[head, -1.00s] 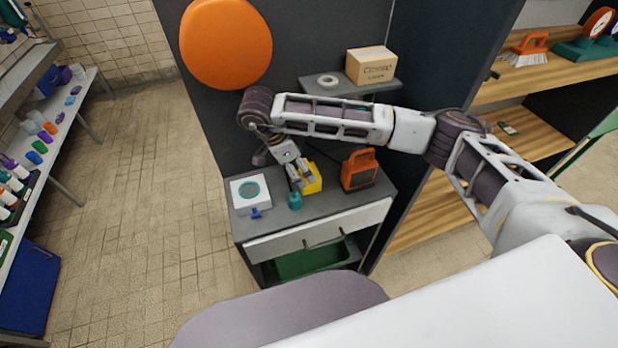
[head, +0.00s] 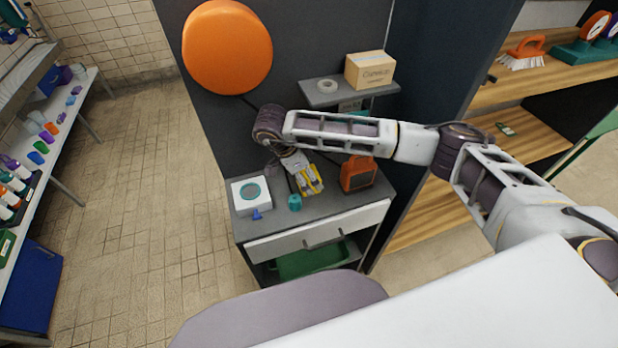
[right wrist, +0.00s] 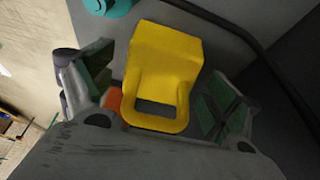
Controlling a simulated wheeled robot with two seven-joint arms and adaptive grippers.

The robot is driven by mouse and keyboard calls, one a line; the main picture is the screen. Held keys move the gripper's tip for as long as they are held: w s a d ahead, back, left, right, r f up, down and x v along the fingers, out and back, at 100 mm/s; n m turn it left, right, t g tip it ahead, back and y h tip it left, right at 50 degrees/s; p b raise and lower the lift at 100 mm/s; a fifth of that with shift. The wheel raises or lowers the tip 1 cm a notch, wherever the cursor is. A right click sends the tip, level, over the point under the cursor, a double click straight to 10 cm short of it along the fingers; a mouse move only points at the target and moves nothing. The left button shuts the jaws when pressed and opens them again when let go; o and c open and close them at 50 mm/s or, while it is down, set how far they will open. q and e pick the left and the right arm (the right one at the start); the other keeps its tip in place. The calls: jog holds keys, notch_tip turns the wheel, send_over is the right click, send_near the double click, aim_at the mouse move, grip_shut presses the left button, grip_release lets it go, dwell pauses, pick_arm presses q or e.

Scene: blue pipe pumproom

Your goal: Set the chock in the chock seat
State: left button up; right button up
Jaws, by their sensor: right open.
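A yellow block with a looped handle (right wrist: 165,65), which looks like the chock, stands on the grey cabinet top. In the head view it is mostly hidden under my right gripper (head: 310,182). In the right wrist view my right gripper (right wrist: 162,72) is open, with one finger on each side of the yellow block and visible gaps beside it. A white square block with a round teal centre (head: 250,193) sits on the left of the cabinet top; I cannot tell whether it is the chock seat. My left gripper is not in view.
A small teal object (head: 294,202) stands close in front of the yellow block. A small blue piece (head: 257,214) lies near the front edge. An orange lamp-like box (head: 357,173) stands to the right. A shelf above holds a carton (head: 369,71) and a ring (head: 327,86).

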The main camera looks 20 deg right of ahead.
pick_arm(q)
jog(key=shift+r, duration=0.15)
pick_arm(e)
jog(key=shift+d+f, duration=0.25)
jog(key=shift+f, duration=0.4)
jog(key=c, duration=1.4)
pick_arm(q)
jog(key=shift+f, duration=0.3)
pick_arm(e)
jog(key=shift+s+r, duration=0.1)
jog(key=shift+r, duration=0.15)
jog(key=shift+r+b, duration=0.2)
jog(key=shift+b, duration=0.15)
notch_tip(320, 180, up, 6)
jog(key=shift+r+b, duration=0.15)
jog(key=shift+b, duration=0.65)
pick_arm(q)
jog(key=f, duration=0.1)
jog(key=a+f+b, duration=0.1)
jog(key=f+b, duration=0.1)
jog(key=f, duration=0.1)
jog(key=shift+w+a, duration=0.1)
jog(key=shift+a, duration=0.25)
pick_arm(e)
jog(key=s, duration=1.9)
jog(key=shift+s+d, duration=0.35)
jog(key=shift+s, duration=0.05)
